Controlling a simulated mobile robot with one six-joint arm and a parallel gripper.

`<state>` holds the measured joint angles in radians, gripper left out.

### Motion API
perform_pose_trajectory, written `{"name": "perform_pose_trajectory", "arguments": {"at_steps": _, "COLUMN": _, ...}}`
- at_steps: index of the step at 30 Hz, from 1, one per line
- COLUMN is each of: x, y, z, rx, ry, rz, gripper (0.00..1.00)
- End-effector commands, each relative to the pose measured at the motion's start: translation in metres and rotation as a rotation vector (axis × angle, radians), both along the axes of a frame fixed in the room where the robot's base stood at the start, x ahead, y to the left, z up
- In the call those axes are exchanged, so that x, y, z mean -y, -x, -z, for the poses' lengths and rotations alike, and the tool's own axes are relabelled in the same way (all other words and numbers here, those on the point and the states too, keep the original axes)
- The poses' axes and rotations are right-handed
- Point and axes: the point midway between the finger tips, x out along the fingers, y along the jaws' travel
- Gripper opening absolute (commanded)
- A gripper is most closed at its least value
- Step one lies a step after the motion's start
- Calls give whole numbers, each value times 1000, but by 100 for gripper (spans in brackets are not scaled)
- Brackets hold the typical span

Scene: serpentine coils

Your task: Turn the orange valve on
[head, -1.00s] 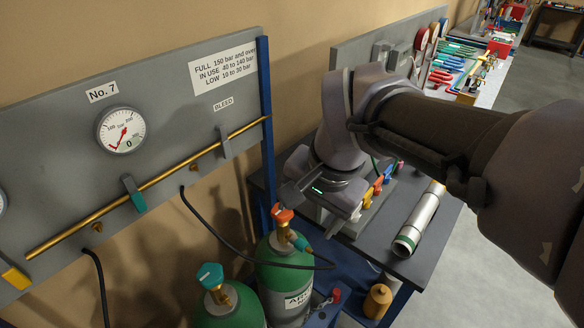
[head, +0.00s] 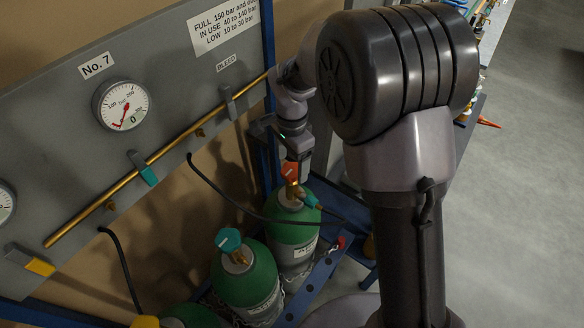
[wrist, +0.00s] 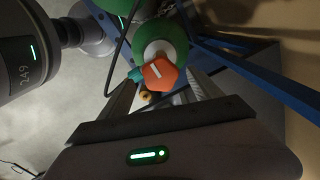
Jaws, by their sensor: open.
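The orange valve (head: 290,171) is a knob on top of a green gas cylinder (head: 290,215) beside the panel. In the wrist view its orange top (wrist: 158,73) carries a white mark. My gripper (head: 296,152) points down just above the valve in the head view. In the wrist view my open gripper (wrist: 162,84) has one finger on each side of the knob. Nothing is clamped, and I cannot tell whether a finger touches it. My arm hides part of the area behind the valve.
A second cylinder with a teal valve (head: 229,240) stands at the front left. A black hose (head: 228,202) runs from the panel (head: 170,115) to a teal fitting (head: 308,197) by the orange valve. A gauge (head: 121,105) reads low. A blue post (head: 268,100) stands close behind.

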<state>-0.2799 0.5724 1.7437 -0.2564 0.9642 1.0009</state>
Motion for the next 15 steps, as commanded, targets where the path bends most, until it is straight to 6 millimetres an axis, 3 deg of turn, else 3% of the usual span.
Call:
{"name": "perform_pose_trajectory", "arguments": {"at_steps": 4, "x": 0, "y": 0, "z": 15, "rx": 0, "ry": 0, "rz": 1, "gripper": 74}}
{"name": "perform_pose_trajectory", "arguments": {"at_steps": 13, "x": 0, "y": 0, "z": 18, "rx": 1, "ry": -1, "rz": 1, "gripper": 74}}
{"name": "perform_pose_trajectory", "arguments": {"at_steps": 15, "x": 0, "y": 0, "z": 17, "rx": 1, "ry": -1, "rz": 1, "gripper": 62}}
